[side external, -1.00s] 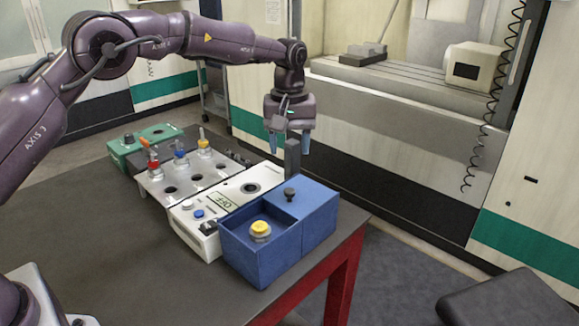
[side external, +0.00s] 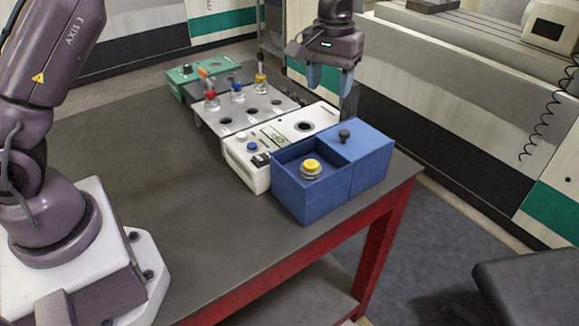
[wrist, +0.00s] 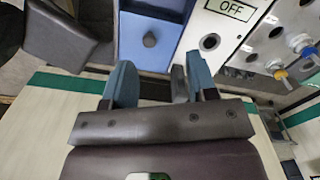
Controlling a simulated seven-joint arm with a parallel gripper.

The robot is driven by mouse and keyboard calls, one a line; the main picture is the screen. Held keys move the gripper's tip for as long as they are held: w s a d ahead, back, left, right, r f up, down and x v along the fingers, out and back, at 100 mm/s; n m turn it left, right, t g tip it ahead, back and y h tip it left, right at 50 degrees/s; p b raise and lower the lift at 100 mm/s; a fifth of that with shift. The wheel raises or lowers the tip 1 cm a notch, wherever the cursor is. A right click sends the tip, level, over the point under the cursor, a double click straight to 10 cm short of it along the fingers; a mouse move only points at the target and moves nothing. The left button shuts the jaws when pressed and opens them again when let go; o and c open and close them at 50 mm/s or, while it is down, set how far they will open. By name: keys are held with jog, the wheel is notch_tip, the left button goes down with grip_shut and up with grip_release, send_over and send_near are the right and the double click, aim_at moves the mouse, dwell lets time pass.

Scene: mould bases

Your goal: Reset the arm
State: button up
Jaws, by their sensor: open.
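My gripper (side external: 330,84) is open and hangs fingers down near the far side of the table, behind the white box and the blue box. In the wrist view its blue fingers (wrist: 158,74) are spread apart with no object clearly held. A dark grey upright block (side external: 350,102) stands close to the fingertips. In the wrist view this block (wrist: 179,82) shows beside the right finger, and I cannot tell whether they touch.
A blue box (side external: 365,150) holds a yellow-capped piece (side external: 311,168) and has a dark knob (side external: 344,135). A white box (side external: 248,174) with an OFF display adjoins it. Behind are a grey plate (side external: 222,135) with coloured valves and a green box (side external: 190,72). The table's front left (side external: 130,160) is clear.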

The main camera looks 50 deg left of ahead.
jog(key=s+a+r+m+t, duration=0.1)
jog(key=s+r, duration=0.4)
jog(key=s, duration=0.9)
jog(key=s+a+r+m+t, duration=0.1)
jog(key=s+r+m+t, duration=0.3)
jog(key=s, duration=1.1)
jog(key=shift+s+a+r+t, duration=0.15)
jog(key=shift+a+r+t, duration=0.15)
jog(key=shift+r, duration=0.25)
